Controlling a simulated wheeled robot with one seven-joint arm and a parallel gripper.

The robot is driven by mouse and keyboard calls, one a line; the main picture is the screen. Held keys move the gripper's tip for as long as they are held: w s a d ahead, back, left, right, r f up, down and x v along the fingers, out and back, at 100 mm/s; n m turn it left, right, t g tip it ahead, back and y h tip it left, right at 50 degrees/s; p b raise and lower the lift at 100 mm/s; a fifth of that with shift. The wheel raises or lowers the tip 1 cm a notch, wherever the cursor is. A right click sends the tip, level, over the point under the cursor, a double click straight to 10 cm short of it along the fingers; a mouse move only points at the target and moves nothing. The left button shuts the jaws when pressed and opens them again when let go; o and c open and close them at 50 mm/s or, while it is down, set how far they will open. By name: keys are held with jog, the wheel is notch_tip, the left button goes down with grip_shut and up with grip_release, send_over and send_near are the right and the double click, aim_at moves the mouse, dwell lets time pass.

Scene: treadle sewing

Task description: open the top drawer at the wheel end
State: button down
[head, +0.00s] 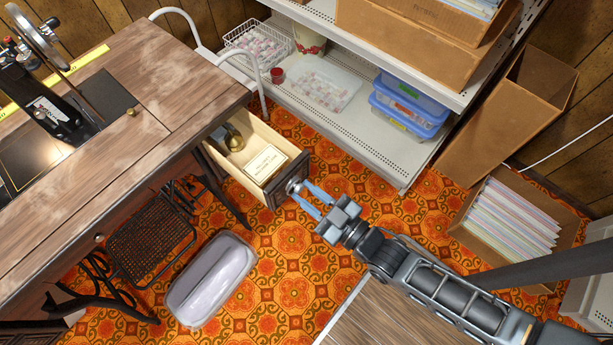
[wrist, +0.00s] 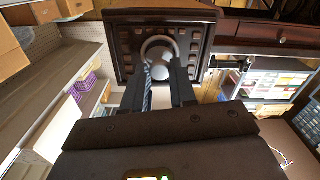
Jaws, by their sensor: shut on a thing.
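The drawer (head: 273,127) stands pulled out from the right end of the wooden sewing table (head: 150,75), and its inside shows. It holds a brass-coloured object (head: 233,138) and a cream box or card with lettering (head: 265,163). Its dark, carved front (wrist: 124,48) faces me in the wrist view, with a metal ring pull (wrist: 159,41) at its middle. My gripper (head: 299,193) is at the drawer front, its fingers closed on the pull; in the wrist view the fingertips (wrist: 164,70) hide part of it. The sewing machine (head: 45,105) with its handwheel is at upper left.
A grey plastic tub (head: 210,280) lies on the patterned floor below the table. A metal shelf (head: 345,125) with blue bins (head: 408,105) stands behind the drawer. A cardboard box of papers (head: 515,215) sits at right. Patterned floor is clear beside the drawer.

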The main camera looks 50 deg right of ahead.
jog(key=c, duration=0.9)
grip_release()
jog(key=s, duration=0.7)
jog(key=shift+s+b, duration=0.3)
jog(key=shift+s, duration=0.1)
jog(key=s+r+m+g+p, duration=0.1)
jog(key=s+r, duration=0.4)
jog(key=r, duration=0.7)
jog(key=s+r+m+g+p, duration=0.1)
jog(key=s+r, duration=0.4)
jog(key=r, duration=0.7)
jog(key=shift+s+g, duration=0.2)
jog(key=shift+g, duration=0.4)
